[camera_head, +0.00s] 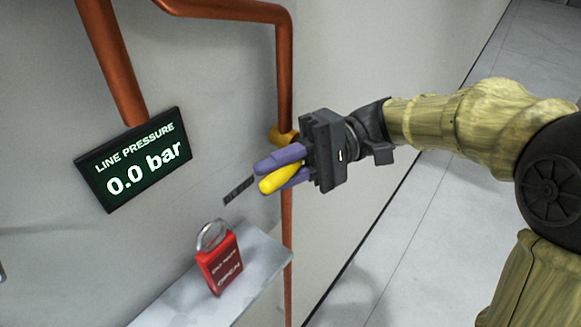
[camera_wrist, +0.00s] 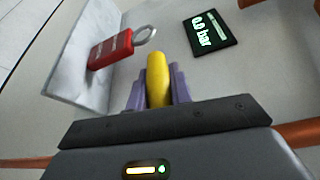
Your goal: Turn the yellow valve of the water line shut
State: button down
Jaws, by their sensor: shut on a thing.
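The yellow valve handle (camera_head: 281,179) sticks out to the left from the copper pipe, across the pipe's line. In the wrist view the yellow handle (camera_wrist: 158,80) lies between the two purple fingers. My gripper (camera_head: 283,168) is shut on the handle, with one finger on each side. The brass valve body (camera_head: 283,135) shows on the vertical pipe behind my gripper and is partly hidden by it. The line pressure display (camera_head: 135,160) on the wall reads 0.0 bar.
A red padlock tag (camera_head: 220,262) marked OPEN stands on a grey shelf (camera_head: 262,262) below and left of my gripper. Copper pipes (camera_head: 108,60) run along the wall. The floor (camera_head: 420,220) to the right is clear.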

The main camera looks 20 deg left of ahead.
dwell(0.4)
jog(key=c, duration=1.3)
grip_release()
jog(key=shift+o, duration=0.2)
jog(key=shift+w+d+b, duration=0.3)
jog(key=shift+w+d, duration=0.05)
jog(key=shift+w, duration=0.15)
jog(key=b+v, duration=0.1)
jog(key=v, duration=1.5)
jog(key=shift+f, duration=0.2)
